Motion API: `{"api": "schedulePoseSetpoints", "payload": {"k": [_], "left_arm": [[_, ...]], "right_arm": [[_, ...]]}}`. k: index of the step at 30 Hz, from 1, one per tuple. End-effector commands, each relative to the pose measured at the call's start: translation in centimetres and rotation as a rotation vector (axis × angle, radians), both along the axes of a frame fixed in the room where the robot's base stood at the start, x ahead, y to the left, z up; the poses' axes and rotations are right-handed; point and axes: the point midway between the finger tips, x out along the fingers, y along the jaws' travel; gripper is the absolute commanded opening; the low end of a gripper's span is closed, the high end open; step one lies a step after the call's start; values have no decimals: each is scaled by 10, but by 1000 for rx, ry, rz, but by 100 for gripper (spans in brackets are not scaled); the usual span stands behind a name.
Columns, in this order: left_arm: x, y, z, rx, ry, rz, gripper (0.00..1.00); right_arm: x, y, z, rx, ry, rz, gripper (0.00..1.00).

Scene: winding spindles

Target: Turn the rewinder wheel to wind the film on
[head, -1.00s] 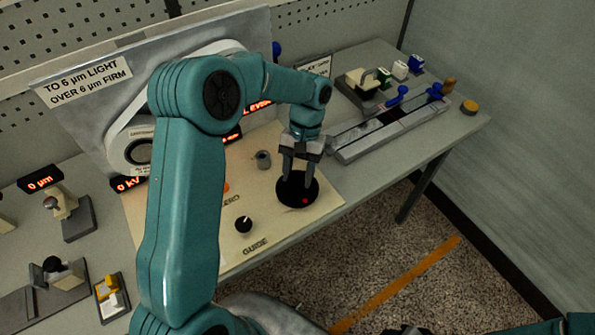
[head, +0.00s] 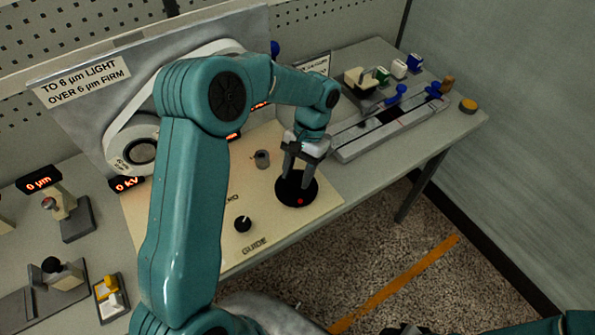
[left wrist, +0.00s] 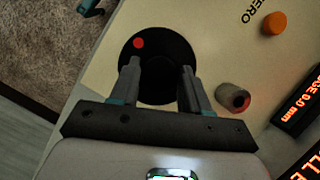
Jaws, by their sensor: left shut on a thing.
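The rewinder wheel (head: 283,195) is a black disc with a red dot near its edge, lying on the cream panel. My left gripper (head: 297,186) reaches down over it from above, its two fingers on the wheel. In the left wrist view the wheel (left wrist: 155,92) shows between and beyond the spread fingers (left wrist: 158,70), with the red dot at its upper left. The exact part gripped at the wheel's middle is too dark to make out. The film reel (head: 140,152) is partly hidden behind my left arm. My right gripper is not in view.
On the cream panel (head: 262,225) stand a black guide knob (head: 243,223) and a grey knob (head: 262,158). An orange button (left wrist: 274,23) shows in the wrist view. A grey rail fixture (head: 385,135) lies right of the wheel. The bench's front edge is close.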

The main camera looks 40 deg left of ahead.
Motion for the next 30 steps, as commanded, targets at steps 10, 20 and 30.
{"api": "schedulePoseSetpoints", "payload": {"k": [10, 20, 30], "left_arm": [[0, 0, -1, -1, 1, 1, 72], [17, 0, 35, 1, -7, 1, 72], [50, 1, 117, -2, -2, 1, 72]], "right_arm": [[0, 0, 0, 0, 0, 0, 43], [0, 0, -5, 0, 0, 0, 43], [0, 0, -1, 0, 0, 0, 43]]}}
